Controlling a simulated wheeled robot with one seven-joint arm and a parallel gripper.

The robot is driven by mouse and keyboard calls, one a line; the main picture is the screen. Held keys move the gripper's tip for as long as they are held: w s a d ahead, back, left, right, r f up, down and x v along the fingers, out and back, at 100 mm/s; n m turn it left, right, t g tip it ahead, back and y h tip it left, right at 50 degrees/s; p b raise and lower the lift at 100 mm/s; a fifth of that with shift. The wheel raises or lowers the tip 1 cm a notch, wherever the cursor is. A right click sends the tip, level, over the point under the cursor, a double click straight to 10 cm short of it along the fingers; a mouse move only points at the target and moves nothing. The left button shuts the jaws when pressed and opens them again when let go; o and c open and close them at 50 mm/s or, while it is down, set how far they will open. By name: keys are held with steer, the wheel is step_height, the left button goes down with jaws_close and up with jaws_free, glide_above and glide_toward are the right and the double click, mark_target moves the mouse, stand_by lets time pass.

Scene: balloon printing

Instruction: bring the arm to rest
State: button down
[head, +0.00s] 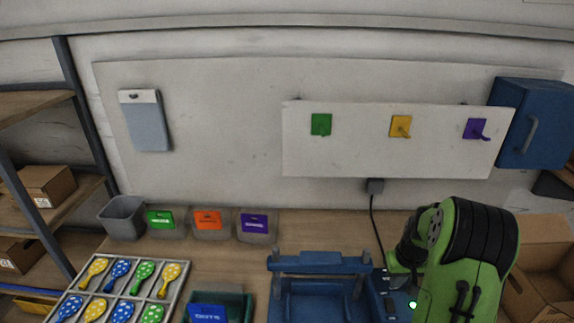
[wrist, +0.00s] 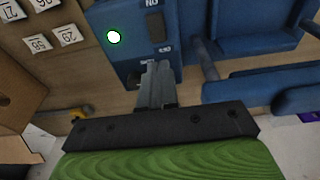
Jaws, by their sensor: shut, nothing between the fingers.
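My green and black arm shows at the lower right of the head view, bent over the right side of the blue press (head: 318,260). In the wrist view my gripper (wrist: 157,68) is shut, with its two grey fingers together and nothing between them. Its fingertips are over the blue control panel (wrist: 125,25) of the press, close to a dark switch with white lettering. I cannot tell whether they touch the panel. A white-green light glows on the panel. In the head view my fingertips are hidden or too small to make out.
A tray (head: 183,290) of patterned balloons lies front left. A grey bin (head: 122,218) and green, orange and purple labelled bins line the wall. Green, yellow and purple hooks hang on a white board (head: 360,140). A cardboard box (head: 545,265) stands right of my arm.

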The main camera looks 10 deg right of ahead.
steer(key=s+a+r+n+t+b, duration=0.1)
steer(key=s+a+r, duration=0.2)
steer(key=a+r, duration=0.55)
steer(key=s+a+r+n+t+b, duration=0.1)
steer(key=s+a+r, duration=0.2)
steer(key=a+r, duration=0.55)
steer(key=s+a+t, duration=0.1)
steer(key=s+a, duration=0.3)
steer(key=s, duration=0.3)
steer(key=s+a+r+n, duration=0.1)
steer(key=s+a, duration=0.4)
steer(key=s, duration=0.2)
steer(key=shift+t+b, duration=0.35)
steer(key=shift+t, duration=0.05)
steer(key=shift+w+r, duration=0.1)
